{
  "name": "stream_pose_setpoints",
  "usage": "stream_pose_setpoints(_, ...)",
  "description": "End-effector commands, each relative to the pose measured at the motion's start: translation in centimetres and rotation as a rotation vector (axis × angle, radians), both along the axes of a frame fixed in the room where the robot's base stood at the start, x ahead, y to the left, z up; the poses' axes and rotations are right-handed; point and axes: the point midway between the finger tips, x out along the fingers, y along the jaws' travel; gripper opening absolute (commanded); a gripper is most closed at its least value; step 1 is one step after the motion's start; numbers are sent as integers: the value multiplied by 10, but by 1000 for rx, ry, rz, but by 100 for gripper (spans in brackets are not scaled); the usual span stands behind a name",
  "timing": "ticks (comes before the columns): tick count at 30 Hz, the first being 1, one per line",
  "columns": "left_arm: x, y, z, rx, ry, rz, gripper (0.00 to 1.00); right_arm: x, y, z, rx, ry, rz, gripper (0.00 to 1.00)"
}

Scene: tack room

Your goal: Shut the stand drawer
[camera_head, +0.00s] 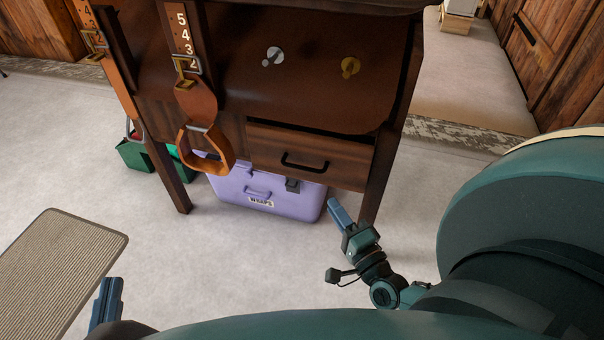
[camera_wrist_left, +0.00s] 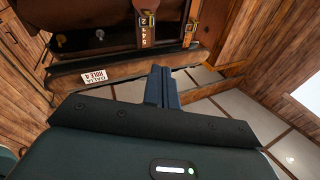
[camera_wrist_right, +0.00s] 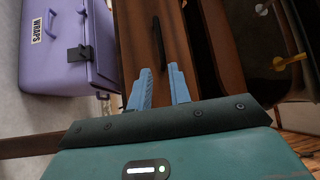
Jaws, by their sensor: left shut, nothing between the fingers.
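The stand drawer (camera_head: 345,160) is a brown wooden front with a black bar handle (camera_head: 304,162), low on the right of the dark wooden stand (camera_head: 310,105). A dark gap shows above its front, so it stands partly open. In the right wrist view the drawer front (camera_wrist_right: 133,45) and its handle (camera_wrist_right: 158,42) lie ahead of the fingers. My right gripper (camera_head: 338,211) is below and right of the drawer front; its fingers (camera_wrist_right: 160,82) are apart with nothing between them. My left gripper (camera_head: 107,299) is shut and empty, at the lower left, away from the stand.
A purple wraps box (camera_head: 265,195) sits on the floor under the drawer. A leather strap with a stirrup (camera_head: 207,150) hangs left of the drawer. A green container (camera_head: 135,157) stands behind the left leg. A ribbed mat (camera_head: 60,265) lies at left; the floor between is clear.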

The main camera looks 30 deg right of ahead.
Motion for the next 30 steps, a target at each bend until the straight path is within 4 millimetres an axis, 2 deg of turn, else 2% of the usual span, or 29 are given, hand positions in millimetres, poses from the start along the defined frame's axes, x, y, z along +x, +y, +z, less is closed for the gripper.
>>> stream_pose_setpoints(5,0,-1,0,-6,-13,-6,0,16,-1,2,-2,-5,0,19)
stream_pose_setpoints(15,1,-3,-2,-41,-15,-19,0,86,-5,11,-3,-7,1,19)
stream_pose_setpoints(21,1,-5,0,-57,-16,-25,0,116,-8,15,-4,-4,1,19)
stream_pose_setpoints(30,2,-5,0,-67,-14,-28,0,131,-8,18,-3,-1,2,19)
